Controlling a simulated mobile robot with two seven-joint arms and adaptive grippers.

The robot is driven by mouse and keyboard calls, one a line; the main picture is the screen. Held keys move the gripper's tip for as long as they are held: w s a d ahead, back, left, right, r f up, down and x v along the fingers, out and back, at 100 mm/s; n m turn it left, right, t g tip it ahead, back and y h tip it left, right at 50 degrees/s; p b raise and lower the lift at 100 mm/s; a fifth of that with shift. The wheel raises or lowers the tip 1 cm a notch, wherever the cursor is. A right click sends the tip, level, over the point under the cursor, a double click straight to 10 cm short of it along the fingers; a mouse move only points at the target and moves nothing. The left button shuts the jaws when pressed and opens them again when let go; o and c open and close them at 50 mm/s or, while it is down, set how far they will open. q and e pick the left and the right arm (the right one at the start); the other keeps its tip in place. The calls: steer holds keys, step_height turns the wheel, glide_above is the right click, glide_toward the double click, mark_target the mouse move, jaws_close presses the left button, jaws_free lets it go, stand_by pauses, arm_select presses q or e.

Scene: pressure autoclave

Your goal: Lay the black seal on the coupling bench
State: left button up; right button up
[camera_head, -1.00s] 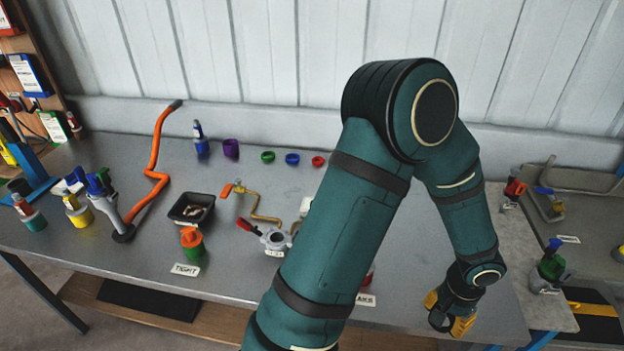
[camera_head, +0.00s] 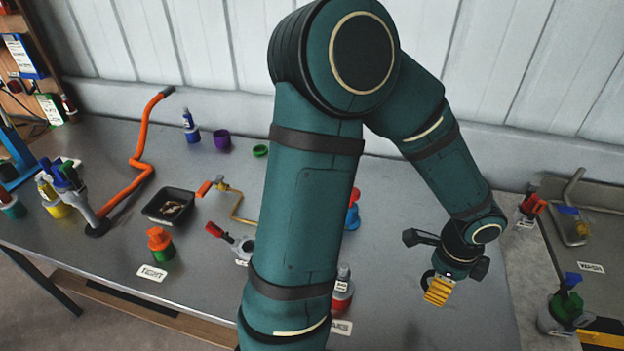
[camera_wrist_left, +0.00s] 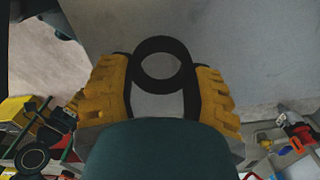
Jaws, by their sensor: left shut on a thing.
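The black seal (camera_wrist_left: 162,45) is a thick dark ring in the left wrist view. It sits between the yellow finger pads of my left gripper (camera_wrist_left: 165,88), which is shut on it. In the head view my left gripper (camera_head: 438,290) points down over the right part of the grey coupling bench (camera_head: 395,312). The seal shows there only as a small dark edge beside the fingers. I cannot tell its exact height above the bench. My right gripper is not in view.
The bench is bare around the gripper. To the left stand a red bottle (camera_head: 342,295), a black tray (camera_head: 168,206), an orange-and-green part (camera_head: 160,245) and a bent orange pipe (camera_head: 148,150). A green-and-blue valve (camera_head: 565,302) stands at the right. My arm hides the middle.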

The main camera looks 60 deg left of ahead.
arm_select(q)
steer(key=shift+s+a+r+m, duration=0.1)
steer(key=shift+s+a+m, duration=0.05)
steer(key=shift+m, duration=0.25)
steer(key=b, duration=0.3)
glide_above(422, 308)
step_height(422, 308, down, 7)
steer(key=shift+f, duration=0.1)
step_height(422, 308, down, 2)
steer(key=shift+f, duration=0.45)
steer(key=shift+b, duration=0.3)
